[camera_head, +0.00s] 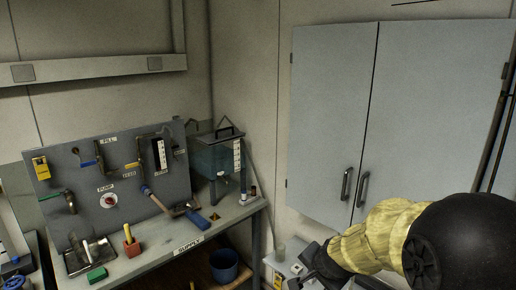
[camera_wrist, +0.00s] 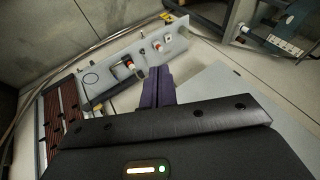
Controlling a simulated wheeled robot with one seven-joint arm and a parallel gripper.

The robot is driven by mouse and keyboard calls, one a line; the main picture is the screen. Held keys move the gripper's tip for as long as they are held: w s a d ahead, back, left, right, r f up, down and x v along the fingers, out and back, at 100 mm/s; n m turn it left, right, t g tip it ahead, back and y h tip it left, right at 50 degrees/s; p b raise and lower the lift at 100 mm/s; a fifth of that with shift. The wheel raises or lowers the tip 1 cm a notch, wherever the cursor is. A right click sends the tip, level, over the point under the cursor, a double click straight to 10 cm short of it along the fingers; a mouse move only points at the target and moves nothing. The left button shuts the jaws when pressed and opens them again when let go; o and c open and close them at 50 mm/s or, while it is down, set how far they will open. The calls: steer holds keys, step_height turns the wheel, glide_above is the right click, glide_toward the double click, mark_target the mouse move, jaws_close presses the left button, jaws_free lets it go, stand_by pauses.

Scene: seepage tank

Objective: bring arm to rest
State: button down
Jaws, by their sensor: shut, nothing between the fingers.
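My arm, in a yellow sleeve (camera_head: 380,238) with a black joint, reaches in from the lower right of the head view. My gripper (camera_head: 303,277) is at the bottom edge there, in front of the cabinet and right of the bench, partly cut off. In the wrist view my gripper (camera_wrist: 159,74) shows as two dark purple fingers pressed together, with nothing between them. They point toward a pale panel (camera_wrist: 150,46) with small fittings; I cannot tell whether they touch it.
A grey two-door cabinet (camera_head: 330,110) is on the wall behind my arm. At left, a bench (camera_head: 165,255) labelled SUPPLY carries a valve panel (camera_head: 80,160), a clear tank (camera_head: 207,157), a red block (camera_head: 131,248) and a green block (camera_head: 97,274). A blue bucket (camera_head: 223,265) is below.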

steer(key=s+f+n+g, duration=0.2)
steer(key=s+n, duration=0.2)
steer(key=s, duration=0.4)
steer(key=s+d+f+n+g, duration=0.1)
steer(key=s+f+n+g, duration=0.1)
steer(key=s+n, duration=0.3)
steer(key=s+f, duration=0.1)
steer(key=s, duration=0.2)
steer(key=shift+n+g+h, duration=0.3)
steer(key=shift+h, duration=0.1)
